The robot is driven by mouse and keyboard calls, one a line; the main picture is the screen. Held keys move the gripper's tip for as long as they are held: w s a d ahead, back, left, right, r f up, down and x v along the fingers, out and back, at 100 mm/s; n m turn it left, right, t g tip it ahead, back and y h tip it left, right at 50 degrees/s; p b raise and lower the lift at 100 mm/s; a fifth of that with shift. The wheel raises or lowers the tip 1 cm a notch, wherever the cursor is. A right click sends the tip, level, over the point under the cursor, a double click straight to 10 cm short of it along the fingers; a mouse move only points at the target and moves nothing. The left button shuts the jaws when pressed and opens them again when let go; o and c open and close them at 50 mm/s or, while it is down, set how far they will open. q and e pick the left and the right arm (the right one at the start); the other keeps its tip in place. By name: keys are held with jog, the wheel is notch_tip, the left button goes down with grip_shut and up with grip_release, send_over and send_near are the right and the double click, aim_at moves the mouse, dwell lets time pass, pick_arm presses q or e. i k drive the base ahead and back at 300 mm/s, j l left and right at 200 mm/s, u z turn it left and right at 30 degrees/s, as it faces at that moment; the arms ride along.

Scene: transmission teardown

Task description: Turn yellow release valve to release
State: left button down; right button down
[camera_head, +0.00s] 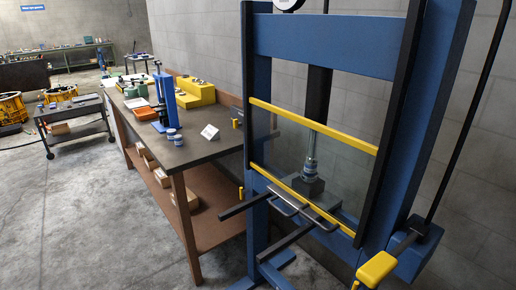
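A blue press frame (325,45) fills the right half of the view. A yellow block-shaped part (377,268) sticks out at its lower right, at the end of a dark rod from a blue housing (414,238). A smaller yellow piece (356,285) shows just below it, cut by the bottom edge. I cannot tell which of these is the release valve, or how it is turned. Behind a clear guard with yellow bars (312,126), a grey block with a cylindrical part (311,171) stands under the press ram. Neither of my grippers is in view.
A long black lever (466,110) rises at the right. Dark bars (243,207) jut out from the press bed. A workbench (200,150) with tools and a yellow stepped block (194,92) stands left of the press. A cart (75,110) is farther left. The concrete floor (90,220) in front is clear.

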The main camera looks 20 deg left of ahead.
aim_at(236, 125)
jog(key=i+j, duration=0.1)
jog(key=j, duration=0.3)
jog(key=i+j, duration=0.15)
jog(key=j, duration=0.3)
jog(key=i+j, duration=0.1)
jog(key=j, duration=0.3)
jog(key=i+j, duration=0.1)
jog(key=j, duration=0.35)
jog(key=i+j, duration=0.15)
jog(key=j, duration=0.25)
jog(key=i+j, duration=0.1)
jog(key=j, duration=0.35)
jog(key=i+j, duration=0.15)
jog(key=j, duration=0.25)
jog(key=i+j, duration=0.1)
jog(key=j, duration=0.35)
jog(key=z, duration=0.05)
